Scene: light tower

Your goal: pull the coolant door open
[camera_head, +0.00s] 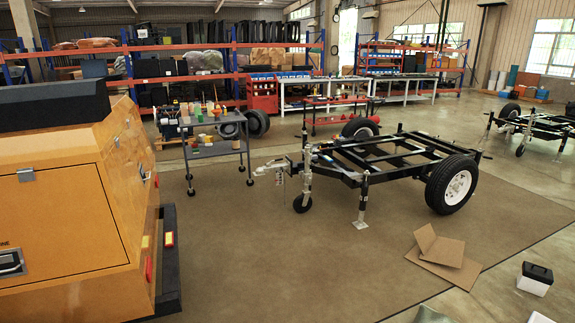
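The orange light tower body (60,140) stands at the left edge and runs out of the frame. Its near face has a large black-edged door panel (80,215), with a small metal latch (26,175) at its top and a black recessed handle (10,263) at the lower left. The panel looks shut. I cannot tell whether it is the coolant door; no readable label names it. Neither of my grippers is in view.
A grey tool cart (215,150) stands beyond the tower. A black trailer frame (390,165) on wheels fills the middle right. Cardboard (440,258) and a white box with a black lid (535,278) lie at lower right. The brown mat (290,265) is clear in front.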

